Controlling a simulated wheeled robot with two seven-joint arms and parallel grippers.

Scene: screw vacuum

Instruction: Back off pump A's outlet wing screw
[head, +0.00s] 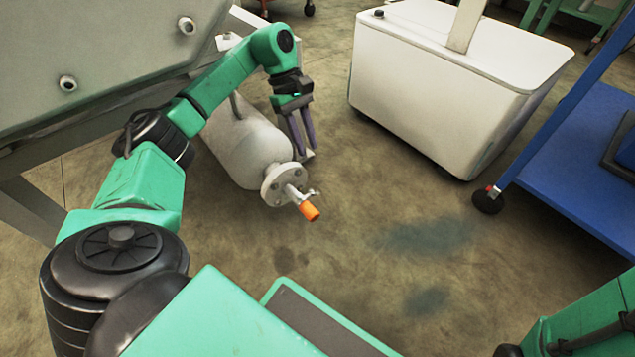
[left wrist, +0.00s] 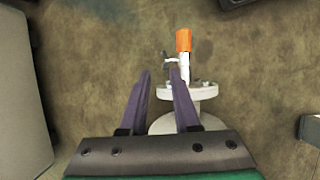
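A pale cylindrical pump (head: 238,150) lies on the floor, with a bolted flange (head: 272,186) at its near end. From the flange runs a short metal outlet tipped with an orange cap (head: 309,211). A small metal wing screw (head: 313,194) sticks out at its side. My left gripper (head: 306,153) points down above and behind the flange, fingers apart and empty. My right gripper is out of view.
A white wheeled bin (head: 420,90) stands right of the pump. A blue cart (head: 580,160) with a caster is at the far right. A large grey panel (head: 90,60) on a frame is at the upper left. The floor (head: 400,260) in front of the pump is clear.

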